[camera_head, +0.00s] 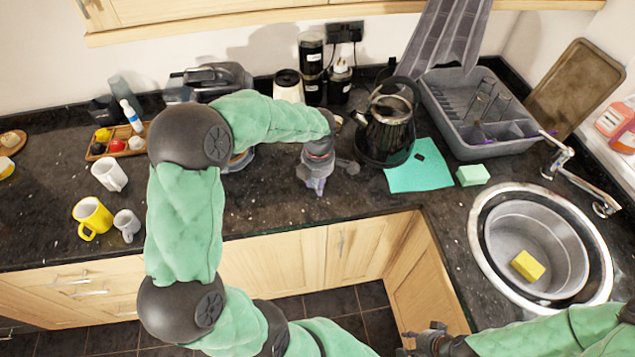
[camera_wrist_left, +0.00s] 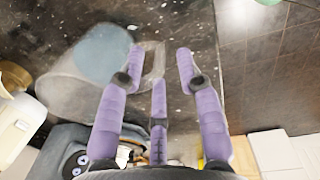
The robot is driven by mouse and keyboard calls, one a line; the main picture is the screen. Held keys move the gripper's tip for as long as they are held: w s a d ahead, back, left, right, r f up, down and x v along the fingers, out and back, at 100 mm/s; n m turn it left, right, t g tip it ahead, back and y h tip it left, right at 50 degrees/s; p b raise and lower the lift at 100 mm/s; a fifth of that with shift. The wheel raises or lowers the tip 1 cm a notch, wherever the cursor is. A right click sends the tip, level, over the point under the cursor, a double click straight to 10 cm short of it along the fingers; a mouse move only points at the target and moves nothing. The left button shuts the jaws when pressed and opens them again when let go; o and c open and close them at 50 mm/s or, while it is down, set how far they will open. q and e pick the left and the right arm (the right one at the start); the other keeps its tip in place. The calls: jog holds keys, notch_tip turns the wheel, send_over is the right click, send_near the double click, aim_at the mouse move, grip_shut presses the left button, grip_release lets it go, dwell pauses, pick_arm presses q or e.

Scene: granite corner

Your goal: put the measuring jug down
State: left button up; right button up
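The measuring jug (camera_wrist_left: 75,88) is a clear vessel at the left of the left wrist view, with a pale blue round area showing through it. Its clear handle (camera_wrist_left: 153,58) reaches between my left gripper's purple fingers. The fingers of my left gripper (camera_head: 316,187) are spread apart, and in the wrist view (camera_wrist_left: 160,68) they do not close on the handle. In the head view my left arm hides most of the jug; a small greyish-blue part (camera_head: 240,161) shows beside the arm. The jug seems to rest on the dark worktop. My right gripper (camera_head: 428,338) is low at the bottom, its fingers unclear.
A black kettle (camera_head: 387,130) stands right of my left gripper, beside a teal cloth (camera_head: 420,172) and green sponge (camera_head: 472,175). A dish rack (camera_head: 455,135) and sink (camera_head: 480,235) lie further right. Mugs (camera_head: 92,215) stand left. The front worktop is clear between.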

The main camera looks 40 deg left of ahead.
pick_arm(q)
notch_tip(320, 180, up, 11)
jog(key=p, duration=0.1)
jog(key=shift+s+d+r, duration=0.2)
jog(key=shift+d, duration=0.05)
dwell(0.5)
